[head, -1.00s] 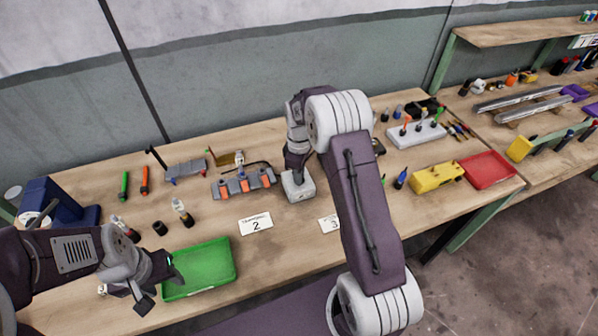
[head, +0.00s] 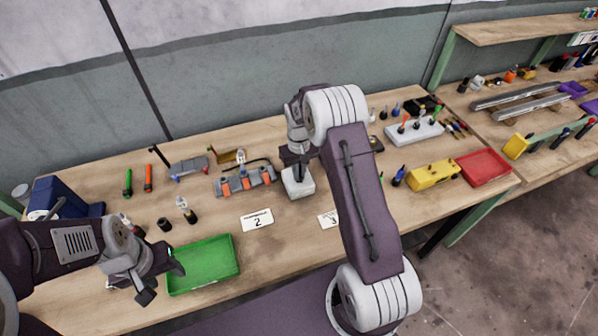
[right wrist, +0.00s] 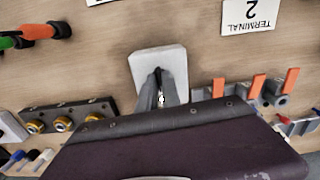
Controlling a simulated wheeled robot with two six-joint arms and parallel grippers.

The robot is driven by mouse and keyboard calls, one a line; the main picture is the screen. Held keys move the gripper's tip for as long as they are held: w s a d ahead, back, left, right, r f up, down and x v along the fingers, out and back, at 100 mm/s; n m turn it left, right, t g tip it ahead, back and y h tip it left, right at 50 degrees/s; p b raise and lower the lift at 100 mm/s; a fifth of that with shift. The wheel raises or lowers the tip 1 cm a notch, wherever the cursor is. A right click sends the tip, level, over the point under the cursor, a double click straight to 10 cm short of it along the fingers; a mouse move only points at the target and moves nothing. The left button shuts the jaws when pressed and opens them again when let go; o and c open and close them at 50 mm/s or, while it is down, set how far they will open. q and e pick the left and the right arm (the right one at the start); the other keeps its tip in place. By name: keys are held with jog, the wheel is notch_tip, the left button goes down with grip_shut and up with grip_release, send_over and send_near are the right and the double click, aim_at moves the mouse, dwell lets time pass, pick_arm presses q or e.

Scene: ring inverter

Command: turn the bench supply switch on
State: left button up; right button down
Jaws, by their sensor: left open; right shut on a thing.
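The bench supply switch appears to be the pale grey-white box (head: 300,188) on the bench, left of the card marked 3. It also shows in the right wrist view (right wrist: 150,62). My right gripper (head: 297,173) points down onto the box from above. In the right wrist view my right gripper's fingers (right wrist: 159,80) are shut on a small part at the top of the box, likely its lever. The fingers hide most of that part, so its position cannot be told. My left gripper (head: 166,278) is open and empty beside the green tray's left edge.
The green tray (head: 204,263) lies at the front left. A grey terminal block with orange levers (head: 243,181) stands just left of the switch box. A yellow case (head: 433,176) and a red tray (head: 484,167) lie at the right. Cards lie along the front.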

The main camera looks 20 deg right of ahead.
jog(key=shift+w+r+m, duration=0.1)
jog(key=shift+r+m, duration=0.05)
jog(key=shift+m, duration=0.35)
jog(key=c, duration=1.5)
grip_release()
jog(key=shift+c, duration=0.2)
notch_tip(320, 180, up, 9)
jog(key=b, duration=0.1)
